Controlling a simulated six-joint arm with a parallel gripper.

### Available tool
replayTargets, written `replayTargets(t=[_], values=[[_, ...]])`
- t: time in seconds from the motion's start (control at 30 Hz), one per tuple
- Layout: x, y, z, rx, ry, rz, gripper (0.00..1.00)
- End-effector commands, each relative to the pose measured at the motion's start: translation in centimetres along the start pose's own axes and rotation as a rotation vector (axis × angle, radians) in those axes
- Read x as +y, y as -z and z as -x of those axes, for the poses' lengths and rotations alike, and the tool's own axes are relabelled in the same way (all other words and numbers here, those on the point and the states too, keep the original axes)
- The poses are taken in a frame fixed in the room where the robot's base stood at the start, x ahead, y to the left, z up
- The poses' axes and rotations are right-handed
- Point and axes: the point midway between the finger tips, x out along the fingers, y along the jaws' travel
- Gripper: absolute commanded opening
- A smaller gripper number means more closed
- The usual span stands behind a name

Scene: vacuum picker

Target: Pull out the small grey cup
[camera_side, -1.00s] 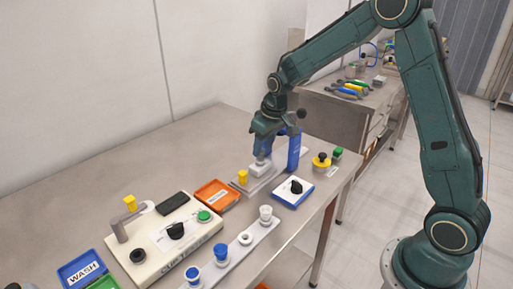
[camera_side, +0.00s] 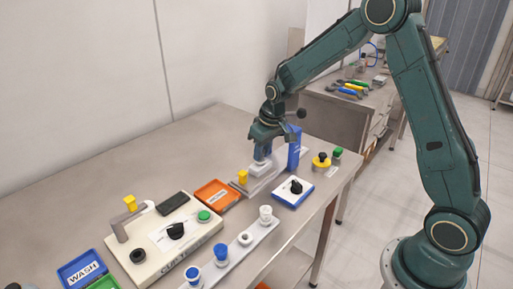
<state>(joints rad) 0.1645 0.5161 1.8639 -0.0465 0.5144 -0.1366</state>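My gripper (camera_side: 263,157) points down at the grey metal stand (camera_side: 252,188) in the middle of the table. Its fingertips are at a small light-grey cup-like piece (camera_side: 262,167) on that stand and partly cover it. I cannot tell whether the fingers are closed on it or only beside it. A yellow piece (camera_side: 242,176) stands on the same stand, left of my gripper. A blue upright block (camera_side: 294,148) stands just right of my gripper.
A white strip holds white and blue cups, one whitish cup (camera_side: 265,214) at its right end. An orange tray (camera_side: 215,194) and a white control box (camera_side: 160,238) lie left. A white plate with a black knob (camera_side: 293,188) and a yellow-black button (camera_side: 321,160) are right.

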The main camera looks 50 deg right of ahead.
Motion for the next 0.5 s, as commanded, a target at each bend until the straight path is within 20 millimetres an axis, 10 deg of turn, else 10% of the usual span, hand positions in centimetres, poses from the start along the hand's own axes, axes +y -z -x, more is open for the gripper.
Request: replayTargets(t=[0.5], values=[[0.00,0.08,0.22,0.001,0.000,0.000,0.00]])
